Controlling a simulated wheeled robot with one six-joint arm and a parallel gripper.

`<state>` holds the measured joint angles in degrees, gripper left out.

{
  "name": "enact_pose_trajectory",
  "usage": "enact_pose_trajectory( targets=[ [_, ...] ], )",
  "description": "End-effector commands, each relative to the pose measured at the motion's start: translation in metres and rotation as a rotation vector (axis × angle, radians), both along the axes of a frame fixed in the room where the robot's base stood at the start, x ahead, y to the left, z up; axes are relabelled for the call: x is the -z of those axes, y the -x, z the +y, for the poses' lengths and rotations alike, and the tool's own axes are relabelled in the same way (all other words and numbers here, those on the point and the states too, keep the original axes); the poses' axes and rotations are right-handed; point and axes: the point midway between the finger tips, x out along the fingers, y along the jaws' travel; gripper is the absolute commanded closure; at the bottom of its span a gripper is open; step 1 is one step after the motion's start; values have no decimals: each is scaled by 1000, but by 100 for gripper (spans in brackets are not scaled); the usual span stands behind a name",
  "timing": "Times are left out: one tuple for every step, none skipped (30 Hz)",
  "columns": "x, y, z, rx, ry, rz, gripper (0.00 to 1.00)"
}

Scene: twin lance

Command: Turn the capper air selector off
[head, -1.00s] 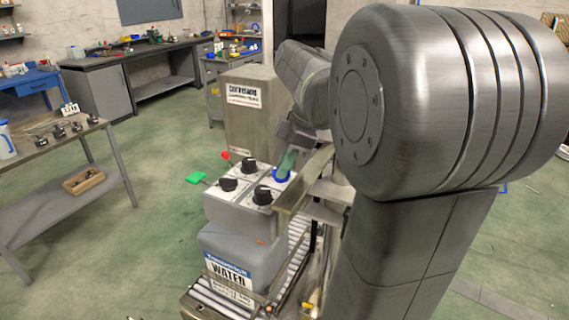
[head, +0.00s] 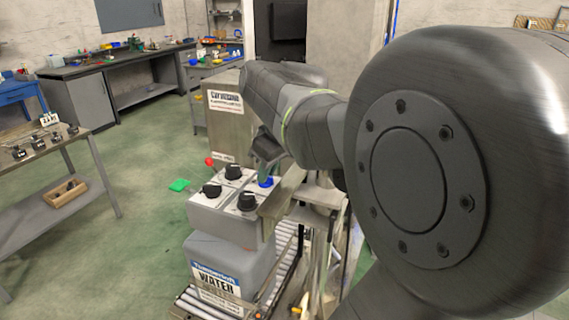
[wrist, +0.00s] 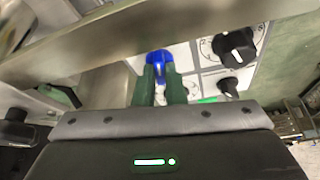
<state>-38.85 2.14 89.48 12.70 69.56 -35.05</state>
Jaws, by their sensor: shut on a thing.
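A blue selector knob (head: 266,182) stands on the pale top of a grey control box (head: 225,215). Three black knobs share that top: one at the left (head: 212,190), one at the back (head: 234,172) and one in front (head: 247,201). In the wrist view, my gripper (wrist: 160,74) has its green fingers closed around the blue knob (wrist: 158,57). Two black knobs (wrist: 234,46) show to the right of it there. The knob labels are too small to read, so which one is the capper air selector cannot be read.
A metal rail (wrist: 130,42) crosses close to my gripper in the wrist view. A grey jug labelled WATER (head: 230,262) stands below the control box on a roller conveyor (head: 287,250). A red knob (head: 210,161) sticks out behind the box.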

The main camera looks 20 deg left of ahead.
Motion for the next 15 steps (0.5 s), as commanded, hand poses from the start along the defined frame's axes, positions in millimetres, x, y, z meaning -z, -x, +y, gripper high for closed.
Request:
enact_pose_trajectory(
  targets=[
    [-1, 1, 0, 34, 0, -1, 100],
    [-1, 1, 1, 57, -1, -2, 100],
    [-1, 1, 1, 84, 0, -2, 100],
    [-1, 1, 1, 104, -1, -1, 100],
    [-1, 2, 1, 124, -1, -1, 100],
    [-1, 1, 1, 148, 0, -1, 100],
    [-1, 1, 1, 165, -1, -1, 100],
    [-1, 2, 1, 180, -2, -2, 100],
    [-1, 2, 1, 199, -2, -2, 100],
    [-1, 2, 1, 213, -1, -2, 100],
    [-1, 2, 1, 224, -1, -2, 100],
    [-1, 2, 1, 238, -1, -1, 100],
    [-1, 2, 1, 247, -1, -1, 100],
    [-1, 2, 1, 257, -1, -1, 100],
    [-1, 2, 1, 266, -1, -2, 100]
  ],
)
